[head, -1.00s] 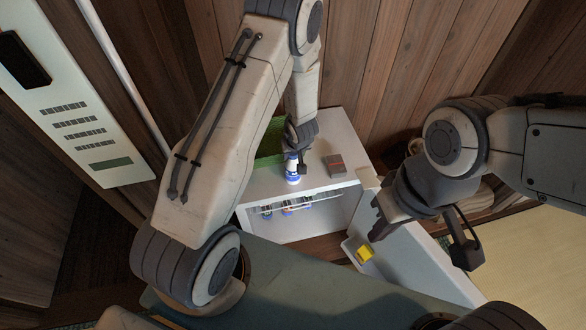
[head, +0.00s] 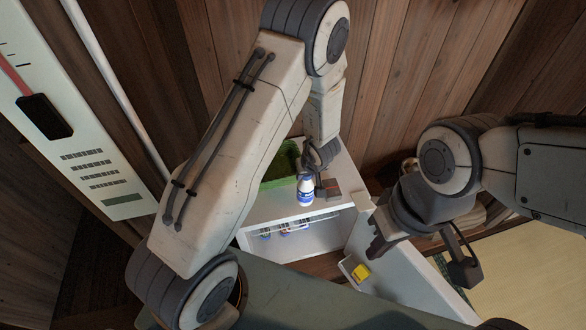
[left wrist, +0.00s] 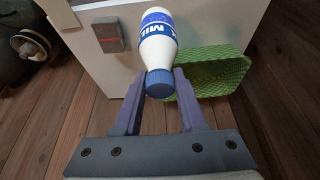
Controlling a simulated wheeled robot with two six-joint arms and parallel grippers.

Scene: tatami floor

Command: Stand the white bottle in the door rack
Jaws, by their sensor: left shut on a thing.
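The white bottle (head: 305,193) has a blue cap and a blue label band. My left gripper (head: 316,168) is shut on it near the cap, and the bottle hangs above the white fridge top in the head view. In the left wrist view the bottle (left wrist: 157,45) sits between the two fingers with its cap toward me. The door rack (head: 347,268) is on the inside of the open fridge door (head: 385,280) and holds a yellow box (head: 360,272). My right gripper (head: 422,262) is open and empty above the door.
A green basket (head: 277,172) and a grey box (head: 331,190) stand on the fridge top (head: 262,208). Several items stand on a shelf inside the open fridge. Wooden walls rise behind. Tatami lies at the right.

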